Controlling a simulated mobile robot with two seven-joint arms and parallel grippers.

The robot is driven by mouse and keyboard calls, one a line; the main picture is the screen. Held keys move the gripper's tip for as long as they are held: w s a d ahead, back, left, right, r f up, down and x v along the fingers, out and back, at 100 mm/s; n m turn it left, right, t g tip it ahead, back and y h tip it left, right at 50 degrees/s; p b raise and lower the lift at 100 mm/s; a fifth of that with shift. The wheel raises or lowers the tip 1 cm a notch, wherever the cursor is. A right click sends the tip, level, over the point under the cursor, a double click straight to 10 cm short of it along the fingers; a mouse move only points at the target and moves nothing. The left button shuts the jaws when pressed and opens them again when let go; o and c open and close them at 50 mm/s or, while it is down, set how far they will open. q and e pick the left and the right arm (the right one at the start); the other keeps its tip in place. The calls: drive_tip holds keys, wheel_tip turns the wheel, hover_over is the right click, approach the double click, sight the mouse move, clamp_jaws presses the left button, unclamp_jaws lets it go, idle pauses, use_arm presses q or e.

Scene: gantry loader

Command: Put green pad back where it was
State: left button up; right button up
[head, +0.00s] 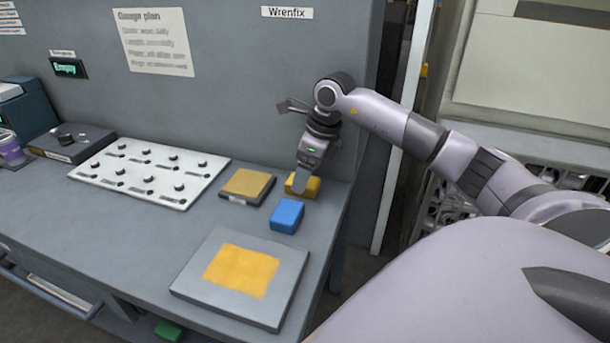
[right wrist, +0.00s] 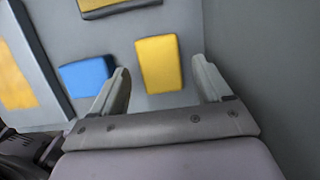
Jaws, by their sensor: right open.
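A green thing (head: 168,331), likely the green pad, shows low at the bottom edge of the head view, below the worktop and partly cut off. My right gripper (head: 301,188) points down at a yellow block (head: 313,187) at the worktop's right end. In the right wrist view the open fingers (right wrist: 161,72) stand on either side of the yellow block (right wrist: 158,58), with gaps to it. I cannot tell how high they are above the worktop. A blue block (head: 287,215) lies just in front; it also shows in the right wrist view (right wrist: 86,74). My left gripper is out of view.
A grey plate with a yellow square (head: 188,287) lies at the front right. A small tan-topped pad (head: 247,184) lies left of the yellow block. A white board (head: 95,178) with several black knobs is farther left. The wall stands close behind; the front-left worktop (head: 100,240) is clear.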

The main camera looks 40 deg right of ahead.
drive_tip(key=v, duration=1)
drive_tip(key=shift+r, duration=0.25)
drive_tip(key=shift+s+f, duration=0.1)
